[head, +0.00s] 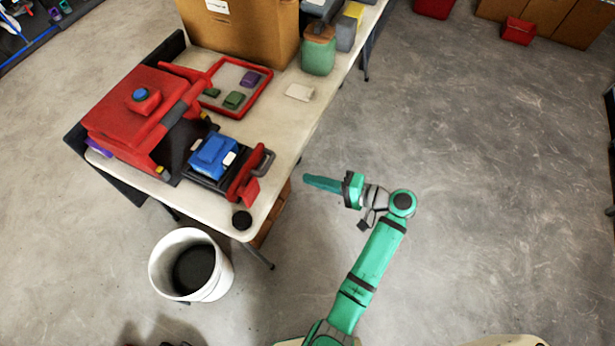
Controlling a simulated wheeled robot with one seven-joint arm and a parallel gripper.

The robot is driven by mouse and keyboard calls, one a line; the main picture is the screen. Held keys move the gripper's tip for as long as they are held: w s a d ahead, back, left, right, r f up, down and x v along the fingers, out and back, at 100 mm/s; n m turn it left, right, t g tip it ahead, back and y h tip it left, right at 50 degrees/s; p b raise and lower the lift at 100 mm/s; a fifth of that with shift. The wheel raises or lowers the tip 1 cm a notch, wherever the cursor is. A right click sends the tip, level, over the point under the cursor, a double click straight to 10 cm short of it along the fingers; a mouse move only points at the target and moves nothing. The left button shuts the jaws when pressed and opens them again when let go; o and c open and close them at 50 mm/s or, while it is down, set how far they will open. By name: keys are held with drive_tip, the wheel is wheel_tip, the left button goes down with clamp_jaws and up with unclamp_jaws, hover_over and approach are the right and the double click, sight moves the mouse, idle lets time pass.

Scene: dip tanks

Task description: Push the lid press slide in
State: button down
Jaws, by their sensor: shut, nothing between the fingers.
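The red lid press (137,105) stands on the near left part of the white table, with a blue knob on its top. Its slide (243,184) sticks out to the right of the press, with a red front plate and a dark handle (263,164). A blue box with white clips (212,155) sits on the slide, outside the press housing. My gripper (308,181) is shut and empty. It is in the air beyond the table's right edge, pointing left towards the slide's handle, and apart from it.
A red tray (264,93) with green and purple pieces lies behind the press. A white block (299,92), a cardboard box (240,35) and a green container (318,52) are on the table. A white bucket (222,282) stands on the floor. Floor to the right is clear.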

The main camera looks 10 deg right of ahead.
drive_tip(key=x, duration=1.2)
drive_tip(key=shift+f, duration=0.1)
